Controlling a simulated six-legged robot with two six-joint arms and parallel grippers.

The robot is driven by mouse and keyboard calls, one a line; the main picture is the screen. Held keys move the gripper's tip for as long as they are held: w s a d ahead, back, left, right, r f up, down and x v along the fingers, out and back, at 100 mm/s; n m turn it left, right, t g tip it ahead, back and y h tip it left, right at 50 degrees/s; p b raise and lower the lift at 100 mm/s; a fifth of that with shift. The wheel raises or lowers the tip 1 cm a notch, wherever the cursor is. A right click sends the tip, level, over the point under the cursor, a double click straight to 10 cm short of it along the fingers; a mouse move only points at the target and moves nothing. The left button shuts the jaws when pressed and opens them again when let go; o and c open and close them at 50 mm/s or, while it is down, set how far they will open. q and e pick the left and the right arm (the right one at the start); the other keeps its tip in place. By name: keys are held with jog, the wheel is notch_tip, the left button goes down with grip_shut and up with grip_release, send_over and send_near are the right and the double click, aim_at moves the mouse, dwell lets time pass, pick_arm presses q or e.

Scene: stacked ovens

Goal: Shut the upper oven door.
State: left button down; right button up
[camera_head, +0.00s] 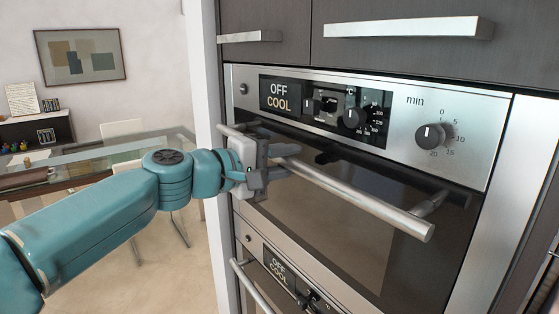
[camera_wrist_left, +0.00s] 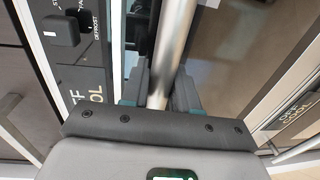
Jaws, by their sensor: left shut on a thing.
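The upper oven door (camera_head: 335,225) is dark glass and sits below its steel control panel (camera_head: 470,115). It looks upright and about flush with the front; I cannot tell whether a small gap remains. A round steel handle bar (camera_head: 360,199) runs across the top of the door. My left gripper (camera_head: 274,167) is shut on this bar near its left part. In the left wrist view the handle bar (camera_wrist_left: 173,40) passes between the two fingers of the gripper (camera_wrist_left: 158,92). My right gripper is not in view.
A lower oven (camera_head: 277,263) with its own handle (camera_head: 250,286) sits below. Dark cabinet fronts with a steel handle (camera_head: 405,28) are above. A glass table (camera_head: 90,150) stands in the room at the left. Open floor lies between the table and the ovens.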

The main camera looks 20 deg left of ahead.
pick_arm(q)
jog(key=c, duration=1)
grip_release()
jog(key=shift+r, duration=0.15)
jog(key=shift+c, duration=0.2)
jog(key=shift+o, duration=0.2)
jog(key=shift+w+d, duration=0.1)
jog(key=shift+w, duration=0.15)
jog(key=b+v, duration=0.4)
jog(key=v, duration=1.2)
jog(key=shift+s+b, duration=0.25)
jog(key=shift+b, duration=0.05)
jog(key=shift+w, duration=0.1)
jog(key=shift+f, duration=0.3)
